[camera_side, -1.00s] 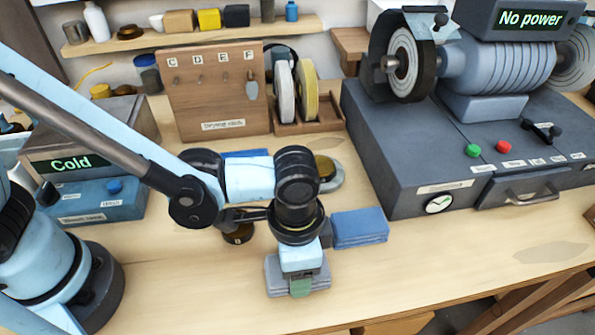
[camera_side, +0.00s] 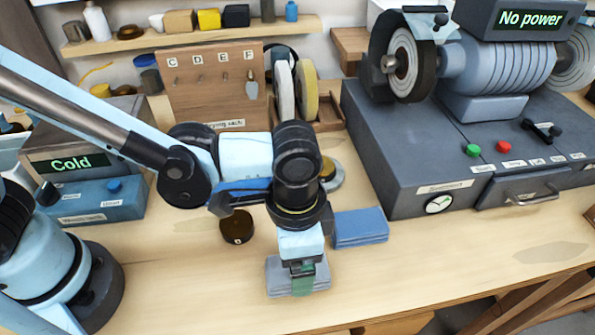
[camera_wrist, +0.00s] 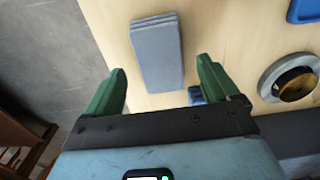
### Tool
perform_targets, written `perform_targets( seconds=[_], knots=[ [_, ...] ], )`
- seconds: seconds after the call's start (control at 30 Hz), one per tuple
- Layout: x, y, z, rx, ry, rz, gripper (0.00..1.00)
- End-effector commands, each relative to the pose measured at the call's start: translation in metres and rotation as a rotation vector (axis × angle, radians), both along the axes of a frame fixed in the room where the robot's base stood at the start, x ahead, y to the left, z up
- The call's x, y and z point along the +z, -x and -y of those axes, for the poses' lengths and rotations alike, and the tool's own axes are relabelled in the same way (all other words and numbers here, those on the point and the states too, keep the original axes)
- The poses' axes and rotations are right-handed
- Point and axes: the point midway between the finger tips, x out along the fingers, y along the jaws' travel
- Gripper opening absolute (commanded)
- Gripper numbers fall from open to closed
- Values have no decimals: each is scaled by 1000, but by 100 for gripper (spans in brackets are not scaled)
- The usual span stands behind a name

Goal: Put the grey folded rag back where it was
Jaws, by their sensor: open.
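The grey folded rag (camera_side: 279,277) lies flat on the wooden bench, close to its front edge. It also shows in the wrist view (camera_wrist: 157,55), lying beyond and between my green fingertips. My gripper (camera_side: 303,283) points down just above the rag and hides part of it in the side view. In the wrist view my gripper (camera_wrist: 161,65) is open, with one finger on each side of the rag and nothing held between them.
A blue folded cloth (camera_side: 361,228) lies right of my gripper. A dark round pot marked B (camera_side: 237,228) stands behind left. The grey polishing machine (camera_side: 420,175) fills the back right, and a peg rack (camera_side: 212,92) stands behind. The right front bench is clear.

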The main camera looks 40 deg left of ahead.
Motion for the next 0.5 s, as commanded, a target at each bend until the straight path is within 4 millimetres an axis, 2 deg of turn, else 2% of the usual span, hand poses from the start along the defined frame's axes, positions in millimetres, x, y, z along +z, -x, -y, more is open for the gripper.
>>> perform_targets(
  seconds=[0.3,0.5],
  knots=[
    [52,0,0,0,0,0,88],
    [76,0,0,0,0,0,88]
  ],
)
